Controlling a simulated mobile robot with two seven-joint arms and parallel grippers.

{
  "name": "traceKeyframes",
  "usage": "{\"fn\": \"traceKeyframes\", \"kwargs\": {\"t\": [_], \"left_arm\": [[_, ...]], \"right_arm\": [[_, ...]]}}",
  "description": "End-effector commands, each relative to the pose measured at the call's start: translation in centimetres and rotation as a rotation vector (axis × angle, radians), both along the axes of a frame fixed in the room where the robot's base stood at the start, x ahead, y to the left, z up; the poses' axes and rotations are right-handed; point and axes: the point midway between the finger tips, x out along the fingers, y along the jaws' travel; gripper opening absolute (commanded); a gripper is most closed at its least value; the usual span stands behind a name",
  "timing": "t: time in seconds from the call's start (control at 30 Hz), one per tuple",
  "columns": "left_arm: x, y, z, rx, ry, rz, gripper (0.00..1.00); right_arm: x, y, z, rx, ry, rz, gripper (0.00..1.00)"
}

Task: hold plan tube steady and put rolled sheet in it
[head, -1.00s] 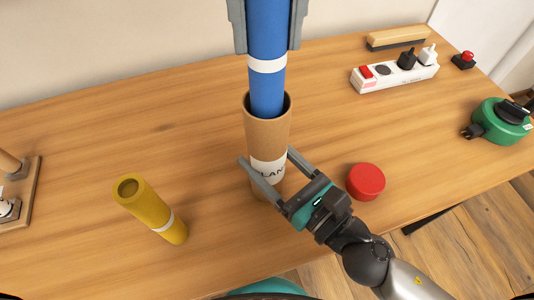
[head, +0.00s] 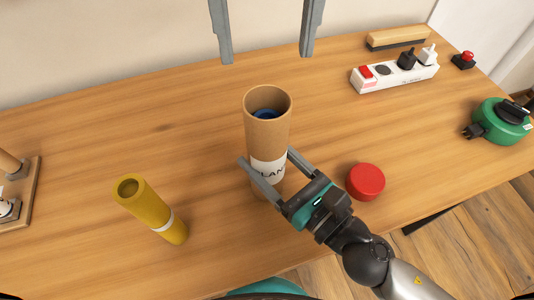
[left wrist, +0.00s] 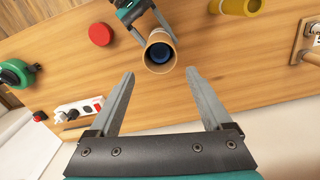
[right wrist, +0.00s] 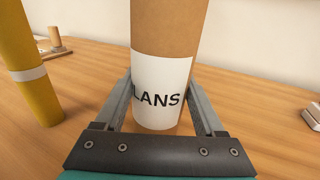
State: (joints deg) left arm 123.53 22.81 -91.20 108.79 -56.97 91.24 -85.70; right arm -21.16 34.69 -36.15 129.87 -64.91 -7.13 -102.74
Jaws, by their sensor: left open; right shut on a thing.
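The plan tube (head: 267,133) is a brown cardboard cylinder with a white label, upright on the desk. It also shows in the left wrist view (left wrist: 149,67) and the right wrist view (right wrist: 168,25). The blue rolled sheet (head: 266,114) is inside the tube, its top below the rim; the left wrist view shows it deep in the opening (left wrist: 160,53). My right gripper (head: 268,166) is shut on the lower part of the tube, around its label. My left gripper (head: 266,52) is open and empty, above and behind the tube.
A yellow tube (head: 149,208) stands to the left of the plan tube. A red round lid (head: 366,182) lies to the right. A power strip (head: 396,74), a wooden-handled brush (head: 397,38) and a green cable reel (head: 500,122) are further right. The desk's back left is clear.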

Motion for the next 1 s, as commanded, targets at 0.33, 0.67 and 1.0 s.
{"fn": "traceKeyframes", "kwargs": {"t": [0.33,0.67,1.0], "left_arm": [[0.1,-0.1,4.4,-0.005,-0.004,0.001,0.83],[0.0,-0.1,10.5,-0.005,-0.001,0.0,0.83],[-0.1,0.0,12.4,-0.007,0.0,-0.001,0.83]], "right_arm": [[0.0,0.0,0.0,0.001,-0.001,0.0,0.11],[0.0,0.0,0.0,0.001,-0.001,0.0,0.11],[0.0,0.0,0.0,0.001,-0.001,0.0,0.11]]}}
